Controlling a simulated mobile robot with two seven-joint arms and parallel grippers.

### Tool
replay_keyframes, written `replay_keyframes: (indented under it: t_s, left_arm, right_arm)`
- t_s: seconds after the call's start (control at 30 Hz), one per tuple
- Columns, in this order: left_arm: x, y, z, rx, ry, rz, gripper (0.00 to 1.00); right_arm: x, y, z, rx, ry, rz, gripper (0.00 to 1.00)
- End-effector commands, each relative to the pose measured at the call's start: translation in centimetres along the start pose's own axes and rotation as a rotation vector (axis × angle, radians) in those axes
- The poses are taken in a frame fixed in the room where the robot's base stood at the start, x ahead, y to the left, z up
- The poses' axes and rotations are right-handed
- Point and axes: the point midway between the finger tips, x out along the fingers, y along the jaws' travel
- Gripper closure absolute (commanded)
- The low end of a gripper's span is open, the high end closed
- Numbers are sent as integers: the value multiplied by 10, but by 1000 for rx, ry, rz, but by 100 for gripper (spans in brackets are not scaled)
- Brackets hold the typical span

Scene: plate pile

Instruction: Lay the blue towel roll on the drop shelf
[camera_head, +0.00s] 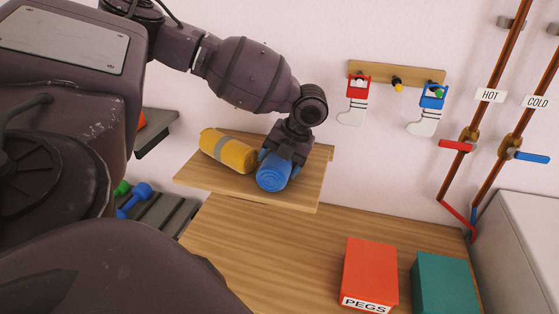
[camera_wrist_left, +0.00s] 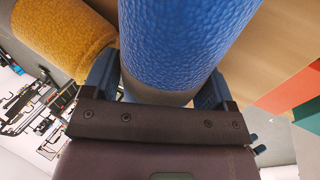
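The blue towel roll (camera_head: 272,174) is at the front right part of the wooden drop shelf (camera_head: 225,185), with its end facing me. My left gripper (camera_head: 284,155) reaches down over it from above. In the left wrist view the roll (camera_wrist_left: 185,40) fills the space between the two blue fingers (camera_wrist_left: 158,88), which look closed against its sides. The roll appears to be at the shelf surface; I cannot tell whether its underside touches. My right gripper is not in view.
A yellow roll with a grey band (camera_head: 228,150) lies on the shelf left of the blue one. Below is a wooden counter (camera_head: 260,240) with a red PEGS box (camera_head: 370,272) and a teal box (camera_head: 444,283). A peg rail (camera_head: 396,76) with stockings hangs above right.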

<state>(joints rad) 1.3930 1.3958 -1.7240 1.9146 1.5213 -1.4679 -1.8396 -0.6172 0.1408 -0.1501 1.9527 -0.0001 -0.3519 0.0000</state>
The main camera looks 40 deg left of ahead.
Motion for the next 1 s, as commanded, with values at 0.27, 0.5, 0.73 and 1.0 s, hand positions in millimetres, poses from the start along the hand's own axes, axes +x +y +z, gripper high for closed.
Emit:
replay_keyframes:
  t_s: [0.27,0.5,0.73,1.0]
  left_arm:
    - [-11,1,0,0,-1,-1,21]
    - [-55,1,0,0,-3,-3,21]
    - [-96,0,0,1,-1,-2,21]
    - [-121,1,0,0,0,-1,21]
  right_arm:
    - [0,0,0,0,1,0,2]
    - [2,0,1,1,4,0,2]
    - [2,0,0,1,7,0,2]
    - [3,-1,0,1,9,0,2]
